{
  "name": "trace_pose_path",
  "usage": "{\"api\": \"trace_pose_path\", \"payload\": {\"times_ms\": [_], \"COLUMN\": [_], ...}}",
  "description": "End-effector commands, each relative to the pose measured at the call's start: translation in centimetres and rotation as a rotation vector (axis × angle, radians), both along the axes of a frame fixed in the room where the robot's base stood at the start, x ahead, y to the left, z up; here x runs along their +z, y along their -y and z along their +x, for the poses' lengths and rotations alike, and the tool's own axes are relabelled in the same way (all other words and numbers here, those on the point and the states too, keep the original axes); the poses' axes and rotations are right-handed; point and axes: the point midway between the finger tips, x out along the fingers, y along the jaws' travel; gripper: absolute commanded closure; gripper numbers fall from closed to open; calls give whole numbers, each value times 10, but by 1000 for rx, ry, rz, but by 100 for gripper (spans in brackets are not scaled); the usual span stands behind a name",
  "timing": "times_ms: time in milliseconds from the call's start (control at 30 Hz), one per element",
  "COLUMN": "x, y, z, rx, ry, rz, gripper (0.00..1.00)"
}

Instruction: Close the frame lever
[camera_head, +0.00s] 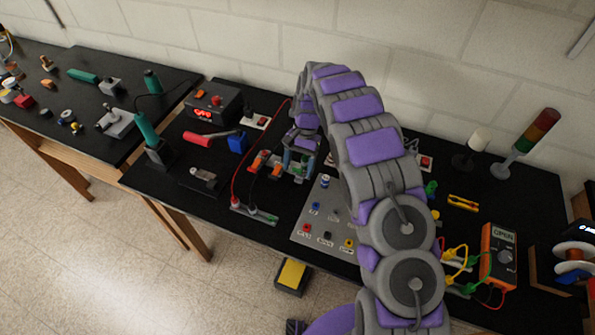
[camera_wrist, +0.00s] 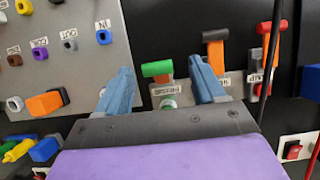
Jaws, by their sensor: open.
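A lever with a green T-shaped handle (camera_wrist: 157,69) stands on a light plate in the wrist view, one of a row of levers. Small upside-down labels sit by them; I cannot read for sure which one names the frame.
A grey panel with coloured sockets (camera_head: 318,222) lies beside the levers. A red cable (camera_head: 239,170) and a black cable (camera_wrist: 273,65) run close by. A multimeter (camera_head: 499,256) and a signal tower (camera_head: 525,143) stand right, a red-display box (camera_head: 213,103) behind left.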

Motion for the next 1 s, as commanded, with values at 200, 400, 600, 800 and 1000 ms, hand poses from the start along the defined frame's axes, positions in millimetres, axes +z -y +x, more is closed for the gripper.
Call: {"api": "trace_pose_path", "payload": {"times_ms": [200, 400, 600, 800, 1000], "x": [-19, -23, -23, -23, -23], "y": [-3, -3, -3, -3, -4], "z": [-7, -8, -8, -8, -8], "rx": [2, 2, 1, 1, 1], "ry": [1, 2, 2, 2, 3], "rz": [0, 0, 1, 1, 1], "gripper": [31, 31, 36, 55, 74]}}
